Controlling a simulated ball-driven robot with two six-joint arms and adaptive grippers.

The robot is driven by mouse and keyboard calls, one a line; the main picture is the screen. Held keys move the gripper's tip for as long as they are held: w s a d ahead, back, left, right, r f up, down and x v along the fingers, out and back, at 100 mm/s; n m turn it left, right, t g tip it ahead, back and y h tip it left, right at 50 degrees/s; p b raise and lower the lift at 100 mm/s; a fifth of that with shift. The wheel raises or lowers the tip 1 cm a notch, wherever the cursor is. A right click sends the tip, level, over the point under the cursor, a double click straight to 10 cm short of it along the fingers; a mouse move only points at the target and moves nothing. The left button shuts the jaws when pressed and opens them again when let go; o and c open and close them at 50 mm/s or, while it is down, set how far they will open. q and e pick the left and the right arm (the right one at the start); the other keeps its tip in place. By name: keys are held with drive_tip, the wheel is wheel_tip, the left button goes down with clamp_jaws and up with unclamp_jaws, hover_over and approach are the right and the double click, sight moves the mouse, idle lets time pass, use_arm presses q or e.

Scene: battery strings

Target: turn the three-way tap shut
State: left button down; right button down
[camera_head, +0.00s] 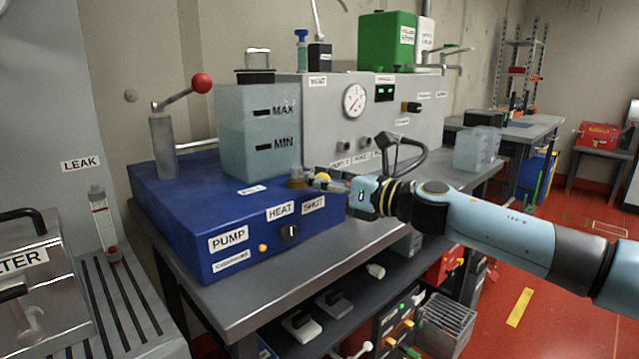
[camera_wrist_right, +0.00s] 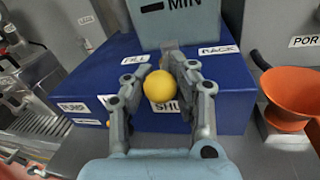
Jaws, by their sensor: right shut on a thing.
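The three-way tap sits on the top of the blue box (camera_head: 165,205), at its right end. Its brass-coloured body (camera_head: 297,178) and yellow knob (camera_head: 323,177) show in the head view. My right gripper (camera_head: 328,184) is shut on the yellow knob, which shows between its fingers in the right wrist view (camera_wrist_right: 161,86). In the wrist view the FILL label (camera_wrist_right: 135,60) and BACK label (camera_wrist_right: 218,49) lie behind the knob, and the SHUT label (camera_wrist_right: 168,107) is partly hidden below it. The fingers hide much of the tap. My left gripper is not in view.
A tank marked MAX and MIN (camera_head: 262,125) stands on the blue box, close behind the tap. A grey panel with a gauge (camera_head: 355,100) stands behind. An orange funnel (camera_wrist_right: 292,95) is right of the gripper in the wrist view. A red-knobbed lever (camera_head: 201,83) is at left.

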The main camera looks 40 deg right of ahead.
drive_tip(key=shift+s+f, duration=0.15)
drive_tip(key=shift+f, duration=0.15)
drive_tip(key=c, duration=1.5)
unclamp_jaws()
drive_tip(key=o, duration=0.5)
drive_tip(key=shift+s+r, duration=0.15)
drive_tip(key=shift+r, duration=0.05)
drive_tip(key=shift+r, duration=0.1)
drive_tip(key=shift+r, duration=4.9)
